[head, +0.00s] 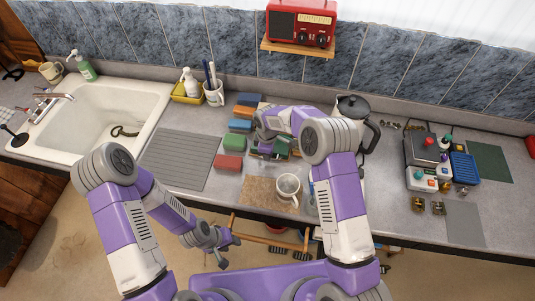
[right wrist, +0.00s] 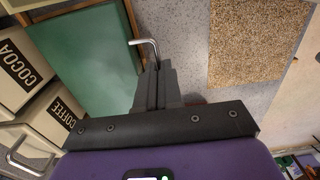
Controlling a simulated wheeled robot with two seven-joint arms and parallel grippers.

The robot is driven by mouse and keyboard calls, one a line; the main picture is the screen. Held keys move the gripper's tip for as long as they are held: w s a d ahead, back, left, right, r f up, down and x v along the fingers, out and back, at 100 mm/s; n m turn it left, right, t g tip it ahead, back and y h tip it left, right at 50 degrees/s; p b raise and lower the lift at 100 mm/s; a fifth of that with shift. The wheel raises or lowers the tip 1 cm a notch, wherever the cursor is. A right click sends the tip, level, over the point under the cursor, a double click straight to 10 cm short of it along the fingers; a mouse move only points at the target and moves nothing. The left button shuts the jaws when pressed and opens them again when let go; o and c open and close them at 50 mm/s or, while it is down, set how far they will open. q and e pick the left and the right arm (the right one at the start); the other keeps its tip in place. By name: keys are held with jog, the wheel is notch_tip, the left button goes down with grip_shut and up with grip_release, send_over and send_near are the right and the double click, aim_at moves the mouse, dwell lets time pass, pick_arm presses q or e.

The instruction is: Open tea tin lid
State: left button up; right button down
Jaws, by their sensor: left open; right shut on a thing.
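A green panel (right wrist: 85,60), which looks like a tin lid, fills the upper left of the right wrist view, beside my fingers. A bent metal wire handle (right wrist: 150,43) stands at its edge. My right gripper (right wrist: 155,82) is shut on this wire handle. In the head view the green piece (head: 283,147) shows under my right forearm, tilted. The arm hides most of the tin, and I cannot tell whether the lid is clear of it. No tea label shows. My left gripper (head: 221,249) is open and empty, low in front of the counter.
Cream tins labelled cocoa (right wrist: 20,68) and coffee (right wrist: 62,112) stand close by. Red (head: 229,163), blue (head: 240,125) and orange (head: 248,100) pieces sit left of my right arm. A kettle (head: 352,108) is behind. The grey mat (head: 181,160) is bare.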

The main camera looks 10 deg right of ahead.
jog(key=shift+w+d+r+b, duration=0.15)
jog(key=shift+w+r, duration=0.1)
jog(key=shift+r, duration=0.3)
jog(key=shift+w+d+r+b, duration=0.15)
jog(key=shift+w+r, duration=0.1)
jog(key=shift+r, duration=0.3)
jog(key=r, duration=0.1)
jog(key=w+r, duration=0.2)
jog(key=shift+d+r, duration=0.3)
jog(key=shift+d, duration=0.1)
jog(key=shift+w+d+r, duration=0.25)
jog(key=shift+w+r, duration=0.2)
jog(key=shift+w, duration=0.15)
jog(key=shift+f, duration=0.1)
jog(key=c, duration=1.6)
grip_release()
jog(key=shift+w+f, duration=0.1)
jog(key=shift+w, duration=0.1)
jog(key=shift+o, duration=0.2)
jog(key=shift+w, duration=0.15)
jog(key=shift+a, duration=0.2)
